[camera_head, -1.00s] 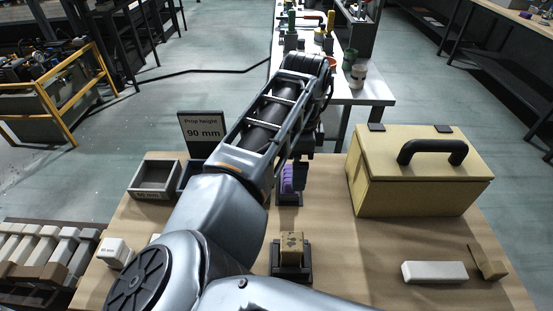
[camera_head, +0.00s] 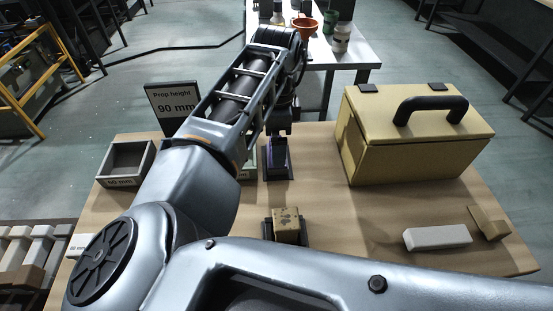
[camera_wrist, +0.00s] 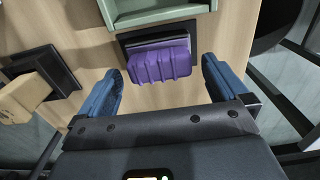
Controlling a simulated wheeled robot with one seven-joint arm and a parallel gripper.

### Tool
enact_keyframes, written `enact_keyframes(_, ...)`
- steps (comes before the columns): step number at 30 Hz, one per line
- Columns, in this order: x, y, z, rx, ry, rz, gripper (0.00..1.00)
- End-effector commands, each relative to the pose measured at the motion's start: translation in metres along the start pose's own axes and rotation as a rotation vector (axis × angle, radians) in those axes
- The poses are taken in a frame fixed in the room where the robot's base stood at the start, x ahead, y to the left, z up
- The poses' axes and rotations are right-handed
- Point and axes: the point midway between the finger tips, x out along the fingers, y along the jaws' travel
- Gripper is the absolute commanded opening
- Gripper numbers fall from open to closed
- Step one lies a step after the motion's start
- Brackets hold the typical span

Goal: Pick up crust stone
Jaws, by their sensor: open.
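No label shows which piece is the crust stone. A purple ribbed block (camera_wrist: 160,66) sits in a dark holder (camera_wrist: 188,34); it also shows in the head view (camera_head: 277,152), partly hidden by my wrist. My gripper (camera_wrist: 162,70) is open and empty. Its blue fingers are on either side of the purple block, apart from it in the picture. The fingertips are hidden in the head view.
A yellow case (camera_head: 410,140) with a black handle stands at the table's right. A white bar (camera_head: 437,238) and a brown piece (camera_head: 489,222) lie in front of it. A grey tray (camera_head: 125,163), a height sign (camera_head: 172,104) and a green tray (camera_wrist: 150,14) stand near the holders.

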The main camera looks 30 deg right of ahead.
Motion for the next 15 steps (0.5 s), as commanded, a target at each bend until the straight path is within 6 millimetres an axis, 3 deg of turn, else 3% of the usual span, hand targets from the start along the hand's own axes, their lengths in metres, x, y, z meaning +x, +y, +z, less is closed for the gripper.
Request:
enact_keyframes(1, 0.013, 0.001, 0.000, 0.000, -0.001, 0.000, 1.00)
enact_keyframes(4, 0.023, 0.000, 0.000, 0.000, 0.000, 0.000, 1.00)
enact_keyframes(14, 0.025, 0.001, 0.000, 0.000, 0.000, 0.000, 1.00)
enact_keyframes(15, 0.025, 0.001, 0.000, 0.000, 0.000, 0.000, 0.96)
